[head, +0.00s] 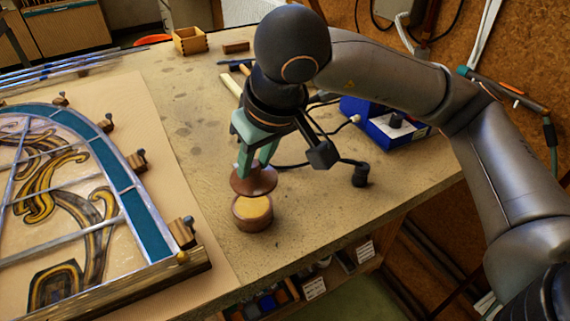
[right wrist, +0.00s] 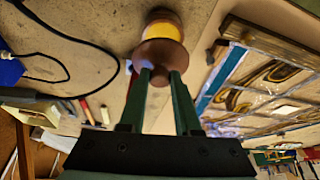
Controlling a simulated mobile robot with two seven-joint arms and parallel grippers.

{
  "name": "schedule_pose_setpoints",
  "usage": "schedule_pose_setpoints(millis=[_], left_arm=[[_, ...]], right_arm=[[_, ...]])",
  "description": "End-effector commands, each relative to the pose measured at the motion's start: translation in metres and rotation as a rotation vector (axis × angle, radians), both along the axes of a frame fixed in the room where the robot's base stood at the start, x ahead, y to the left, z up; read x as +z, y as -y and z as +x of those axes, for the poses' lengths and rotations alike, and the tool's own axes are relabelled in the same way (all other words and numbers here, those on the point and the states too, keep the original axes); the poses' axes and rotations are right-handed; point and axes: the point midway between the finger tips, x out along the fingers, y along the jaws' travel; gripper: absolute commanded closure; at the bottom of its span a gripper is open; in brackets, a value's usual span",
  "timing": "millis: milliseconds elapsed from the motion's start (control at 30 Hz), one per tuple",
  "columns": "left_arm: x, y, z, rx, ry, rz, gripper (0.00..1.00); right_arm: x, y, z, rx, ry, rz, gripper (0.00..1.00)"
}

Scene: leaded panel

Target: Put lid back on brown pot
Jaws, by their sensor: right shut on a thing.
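The brown pot (head: 252,214) stands on the workbench near its front edge, open at the top, with yellow contents showing. The brown lid (head: 254,181) is held just behind and above the pot, apart from its rim in the head view. My right gripper (head: 256,166) is shut on the lid's knob. In the right wrist view the lid (right wrist: 160,56) sits at the fingertips of my right gripper (right wrist: 161,76), and the pot (right wrist: 162,26) shows beyond it, partly covered by the lid. My left gripper is not in view.
A leaded glass panel (head: 127,207) with wooden blocks around it lies left of the pot. A blue box (head: 385,125) with a black cable stands to the right. A small wooden box (head: 190,41) is at the back. The bench right of the pot is clear.

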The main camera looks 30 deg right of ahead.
Motion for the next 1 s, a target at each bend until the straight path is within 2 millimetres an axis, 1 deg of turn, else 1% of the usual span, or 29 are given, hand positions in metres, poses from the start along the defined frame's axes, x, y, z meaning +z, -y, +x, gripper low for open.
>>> schedule_pose_setpoints(millis=[33,200,367,467,800,900,1000], left_arm=[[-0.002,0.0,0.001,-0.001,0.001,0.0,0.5],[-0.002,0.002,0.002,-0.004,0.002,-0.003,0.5],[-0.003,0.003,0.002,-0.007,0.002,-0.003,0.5],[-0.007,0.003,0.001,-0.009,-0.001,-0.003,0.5],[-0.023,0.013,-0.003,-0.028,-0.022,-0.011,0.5],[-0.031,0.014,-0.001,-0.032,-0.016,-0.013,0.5],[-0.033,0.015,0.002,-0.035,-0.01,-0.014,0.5]], right_arm=[[-0.002,-0.004,0.002,0.015,0.003,-0.003,1.0],[-0.002,-0.011,0.005,0.041,0.006,-0.008,1.0],[-0.006,-0.011,0.006,0.042,0.006,-0.009,1.0],[-0.012,-0.011,0.005,0.042,0.005,-0.009,1.0],[-0.044,-0.01,0.005,0.04,0.005,-0.009,1.0],[-0.056,-0.011,0.005,0.041,0.006,-0.008,1.0],[-0.063,-0.011,0.005,0.041,0.007,-0.008,1.0]])
